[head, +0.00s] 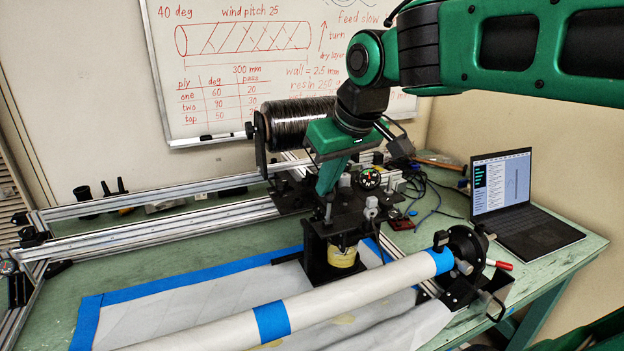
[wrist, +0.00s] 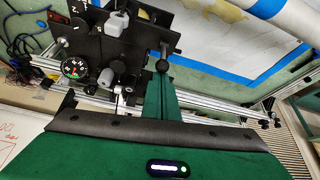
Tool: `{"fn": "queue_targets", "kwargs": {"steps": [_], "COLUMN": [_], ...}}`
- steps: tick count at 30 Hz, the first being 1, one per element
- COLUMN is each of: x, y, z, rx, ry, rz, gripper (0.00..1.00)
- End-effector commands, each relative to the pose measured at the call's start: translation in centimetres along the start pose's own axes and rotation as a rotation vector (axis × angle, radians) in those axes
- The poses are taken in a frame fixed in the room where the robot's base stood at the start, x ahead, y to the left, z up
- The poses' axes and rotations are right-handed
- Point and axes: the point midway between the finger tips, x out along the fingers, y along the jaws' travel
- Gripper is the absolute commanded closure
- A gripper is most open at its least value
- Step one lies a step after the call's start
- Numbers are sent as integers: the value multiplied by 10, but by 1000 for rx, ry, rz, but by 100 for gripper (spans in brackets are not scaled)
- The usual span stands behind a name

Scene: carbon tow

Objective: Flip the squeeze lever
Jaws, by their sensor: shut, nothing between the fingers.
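The black carriage (head: 340,218) stands over the blue-edged sheet, with a yellow roller or cup (head: 342,256) below it. A short lever with a black ball knob (wrist: 162,66) and a metal stem sticks out of the carriage; I take it for the squeeze lever. My gripper (head: 323,191) reaches down to the carriage from above. In the wrist view its green fingers (wrist: 160,78) are shut and empty, with their tips right at the ball knob. I cannot tell whether they touch it. The fingers partly hide the lever in the head view.
A round gauge (wrist: 74,68) and grey knobs (wrist: 106,77) crowd the carriage beside the fingers. A white tube (head: 215,330) with blue bands runs in front. A dark spool (head: 300,122) stands behind. A laptop (head: 520,205) and cables lie to the right.

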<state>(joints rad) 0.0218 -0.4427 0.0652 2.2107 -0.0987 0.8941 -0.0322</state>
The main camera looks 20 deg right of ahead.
Motion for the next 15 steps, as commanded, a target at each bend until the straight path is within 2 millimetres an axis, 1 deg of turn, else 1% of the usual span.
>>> {"fn": "queue_targets", "kwargs": {"steps": [6, 15], "x": [-7, -10], "y": [-3, -5], "z": [16, 32], "rx": [1, 1], "ry": [-1, -5], "rz": [0, 0], "gripper": [100, 100]}}
